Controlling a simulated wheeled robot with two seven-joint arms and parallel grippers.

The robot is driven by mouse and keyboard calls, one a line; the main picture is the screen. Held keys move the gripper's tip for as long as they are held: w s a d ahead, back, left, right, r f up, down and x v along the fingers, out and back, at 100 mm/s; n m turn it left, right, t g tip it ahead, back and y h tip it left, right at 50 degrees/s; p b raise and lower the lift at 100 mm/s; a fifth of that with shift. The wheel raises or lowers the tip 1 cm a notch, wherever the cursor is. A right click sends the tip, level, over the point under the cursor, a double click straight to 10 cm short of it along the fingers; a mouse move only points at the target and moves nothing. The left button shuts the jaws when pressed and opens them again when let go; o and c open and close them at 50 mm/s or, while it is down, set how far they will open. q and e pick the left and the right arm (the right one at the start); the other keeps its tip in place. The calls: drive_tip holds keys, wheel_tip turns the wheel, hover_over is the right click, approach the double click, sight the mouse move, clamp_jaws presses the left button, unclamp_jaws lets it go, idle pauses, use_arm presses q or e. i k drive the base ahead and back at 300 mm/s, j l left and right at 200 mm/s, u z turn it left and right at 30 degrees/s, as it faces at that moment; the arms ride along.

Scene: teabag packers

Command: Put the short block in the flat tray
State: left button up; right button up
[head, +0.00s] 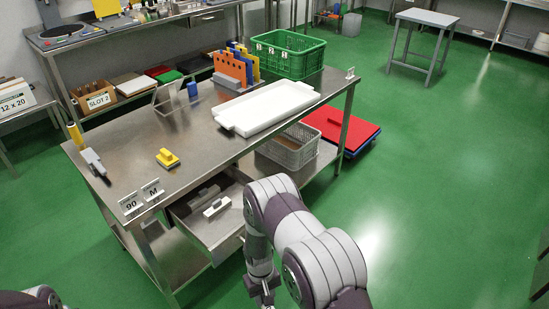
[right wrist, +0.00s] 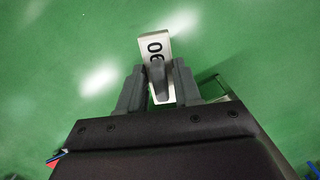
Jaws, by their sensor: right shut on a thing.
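In the head view my right gripper (head: 264,288) is at the bottom edge, over the floor in front of the table; the held block is not clear there. The white flat tray (head: 240,124) lies on the steel table, apart from my gripper. A white block with a handle (head: 216,207) lies in the open drawer. My left gripper is out of view.
The open drawer (head: 211,228) juts toward me. A grey basket (head: 292,150) stands on the lower shelf.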

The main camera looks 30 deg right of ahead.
sight(276, 108)
drive_tip(key=u, duration=0.4)
drive_tip(key=k+u, duration=0.15)
drive_tip(key=u, duration=0.25)
drive_tip(key=j+u, duration=0.1)
drive_tip(key=u, duration=0.35)
drive_tip(key=k+u, duration=0.1)
drive_tip(key=u, duration=0.3)
drive_tip(key=j+u, duration=0.15)
drive_tip(key=u, duration=0.25)
drive_tip(key=k+l+u, duration=0.4)
drive_tip(key=l, duration=0.2)
drive_tip(key=k+l+u, duration=0.3)
drive_tip(key=l+u, duration=0.15)
drive_tip(key=l, duration=0.15)
drive_tip(key=k+l+u, duration=0.6)
drive_tip(key=k+u, duration=0.25)
drive_tip(key=k+l, duration=0.25)
drive_tip(key=k, duration=0.3)
drive_tip(key=k+l, duration=0.25)
drive_tip(key=k, duration=0.25)
drive_tip(key=k+l, duration=0.2)
drive_tip(key=k, duration=0.35)
drive_tip(key=k+l, duration=0.25)
drive_tip(key=k, duration=0.3)
drive_tip(key=k+l+z, duration=0.1)
drive_tip(key=k+l, duration=0.15)
drive_tip(key=k, duration=0.25)
